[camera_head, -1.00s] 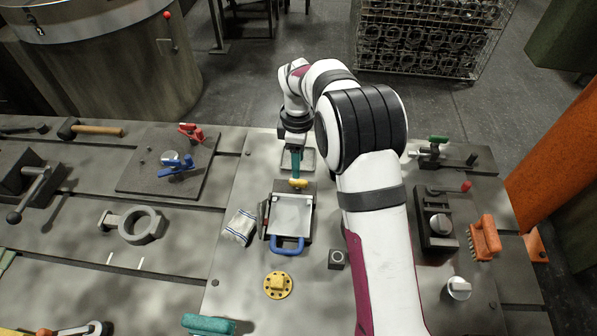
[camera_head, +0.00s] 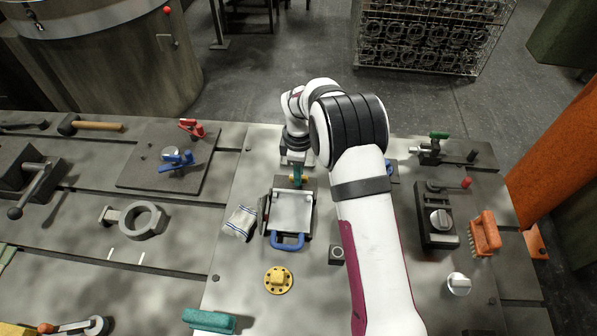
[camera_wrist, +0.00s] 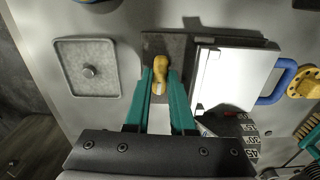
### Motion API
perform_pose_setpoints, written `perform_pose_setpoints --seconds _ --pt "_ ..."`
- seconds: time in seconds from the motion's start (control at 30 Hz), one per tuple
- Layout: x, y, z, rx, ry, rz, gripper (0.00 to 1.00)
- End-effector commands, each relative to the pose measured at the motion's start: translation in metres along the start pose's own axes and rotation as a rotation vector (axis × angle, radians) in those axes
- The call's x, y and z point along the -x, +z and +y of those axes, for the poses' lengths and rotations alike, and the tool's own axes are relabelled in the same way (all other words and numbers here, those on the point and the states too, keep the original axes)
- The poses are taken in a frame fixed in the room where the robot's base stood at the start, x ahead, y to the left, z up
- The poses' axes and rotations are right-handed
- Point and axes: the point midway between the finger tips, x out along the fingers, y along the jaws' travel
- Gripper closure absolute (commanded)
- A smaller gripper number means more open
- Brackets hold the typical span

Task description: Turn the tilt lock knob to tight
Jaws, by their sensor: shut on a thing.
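The tilt lock knob is a yellow lever-shaped knob (camera_wrist: 160,68) on a dark base beside a tilting plate. My gripper (camera_wrist: 161,76) has its teal fingers on either side of the knob and is shut on it. In the head view my gripper (camera_head: 297,176) is at the far end of the fixture, and the fingers and wrist hide most of the knob. The pale tilting plate (camera_head: 292,210) has a blue handle (camera_head: 287,242) at its near edge.
A striped cloth (camera_head: 240,222) is left of the fixture, a yellow flanged part (camera_head: 279,281) in front. A small dark block (camera_head: 337,254) and my arm are close on the right.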

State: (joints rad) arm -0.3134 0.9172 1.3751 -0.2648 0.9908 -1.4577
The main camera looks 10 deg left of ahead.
Motion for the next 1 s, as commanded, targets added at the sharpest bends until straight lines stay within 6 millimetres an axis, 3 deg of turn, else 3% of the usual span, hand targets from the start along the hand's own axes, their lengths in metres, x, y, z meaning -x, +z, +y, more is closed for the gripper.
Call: perform_pose_setpoints --seconds 0.47,1.0 --pt "0.0004 -0.0001 -0.0004 -0.056 -0.002 0.0 1.0" --pt "0.0006 -0.0003 -0.0002 -0.506 -0.002 0.0 1.0"
